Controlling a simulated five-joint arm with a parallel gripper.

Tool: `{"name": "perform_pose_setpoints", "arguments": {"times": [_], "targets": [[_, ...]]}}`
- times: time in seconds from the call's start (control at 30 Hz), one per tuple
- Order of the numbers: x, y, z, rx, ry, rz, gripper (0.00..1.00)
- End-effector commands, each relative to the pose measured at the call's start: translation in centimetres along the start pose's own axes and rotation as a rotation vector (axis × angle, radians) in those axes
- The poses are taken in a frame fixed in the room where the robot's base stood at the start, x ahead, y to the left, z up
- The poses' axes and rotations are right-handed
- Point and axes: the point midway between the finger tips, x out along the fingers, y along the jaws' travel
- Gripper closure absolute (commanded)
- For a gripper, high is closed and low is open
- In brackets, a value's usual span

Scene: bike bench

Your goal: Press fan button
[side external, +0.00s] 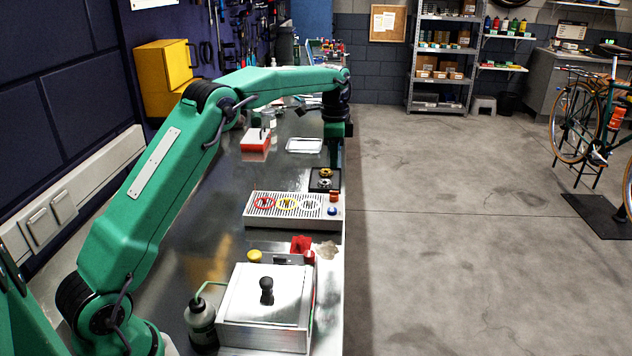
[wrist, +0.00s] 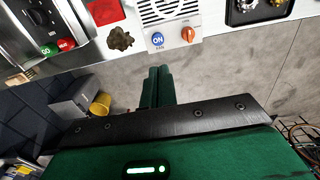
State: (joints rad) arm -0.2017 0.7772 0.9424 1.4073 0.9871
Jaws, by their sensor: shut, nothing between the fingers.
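The fan button is a round blue button marked ON, with FAN under it, in the wrist view (wrist: 158,40). It sits on the white panel (wrist: 180,12) beside an orange knob (wrist: 188,34). In the side external view the blue button (side external: 332,211) is at the right end of the slotted panel (side external: 277,221). My gripper (wrist: 159,68) is shut and empty. In the wrist view its fingertips appear just below the button, with a visible gap. In the side external view my gripper (side external: 334,164) points down, above and behind the panel.
A metal box with a black-knobbed lid (side external: 266,310), a bottle (side external: 201,325) and a red part (side external: 301,244) are in front. Open floor is to the right.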

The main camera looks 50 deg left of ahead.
Motion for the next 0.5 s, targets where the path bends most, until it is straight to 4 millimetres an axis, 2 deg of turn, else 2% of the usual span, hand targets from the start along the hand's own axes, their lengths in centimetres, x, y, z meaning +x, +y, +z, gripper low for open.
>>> {"name": "perform_pose_setpoints", "arguments": {"times": [0.33, 0.5], "targets": [[-1.2, 0.3, 0.1, 0.000, -0.007, 0.011, 1.00], [-1.2, 0.3, 0.1, 0.000, -0.008, 0.013, 1.00]]}}
